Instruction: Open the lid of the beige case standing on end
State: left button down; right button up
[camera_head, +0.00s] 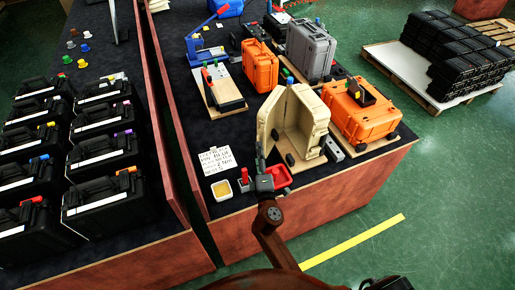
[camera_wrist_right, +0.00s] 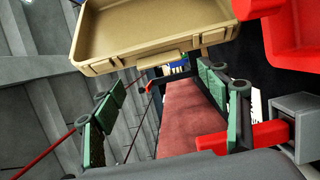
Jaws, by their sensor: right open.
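The beige case (camera_head: 310,127) stands on end near the front of the right table, on a wooden board. Its two shells are spread apart in a V, with the hollow inside facing the front. One beige shell (camera_wrist_right: 160,30) fills the top of the right wrist view, with its rim and a latch showing. My right gripper (camera_head: 261,158) is just in front of the case's left shell. In the wrist view its green-padded fingers (camera_wrist_right: 165,105) are wide apart with nothing between them. Whether a finger touches the shell, I cannot tell. My left gripper is not in view.
A red tray (camera_head: 279,178) lies below the case, beside my gripper. An orange case (camera_head: 360,112) stands close right; a grey case (camera_head: 311,48) stands behind.

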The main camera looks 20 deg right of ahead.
jog(key=v, duration=0.7)
jog(key=shift+s, duration=0.25)
